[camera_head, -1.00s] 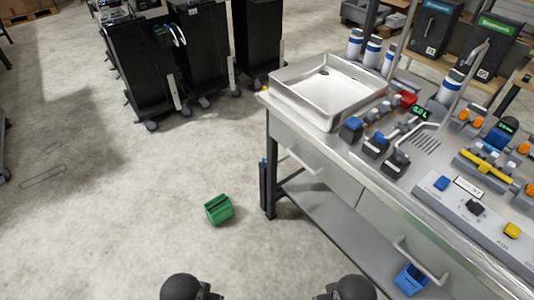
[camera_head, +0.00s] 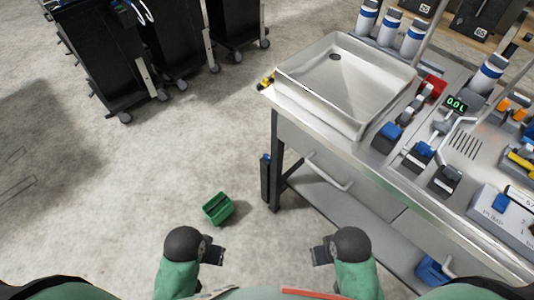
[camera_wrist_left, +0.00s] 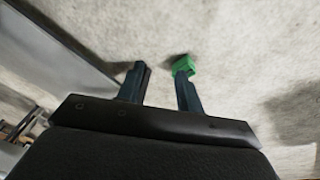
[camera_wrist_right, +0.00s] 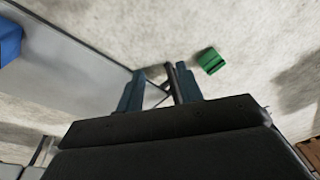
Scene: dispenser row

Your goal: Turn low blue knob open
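Several blue knobs show on the steel counter in the head view. One blue knob (camera_head: 388,133) is at the sink's front right corner, another blue knob (camera_head: 422,150) is right of it, and a third blue knob (camera_head: 502,202) is on a grey panel at the right edge. I cannot tell which is the low one. My left gripper (camera_head: 218,255) and my right gripper (camera_head: 318,255) are in front of my body, away from the counter. Both have their fingers apart and empty in the left wrist view (camera_wrist_left: 159,80) and the right wrist view (camera_wrist_right: 160,82).
The counter (camera_head: 330,143) with a sink (camera_head: 345,85) stands ahead and to the right. A green bin (camera_head: 218,208) lies on the floor near its leg. A blue bin (camera_head: 432,270) is below the counter. Black carts (camera_head: 115,50) stand at the back left; the floor at left is clear.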

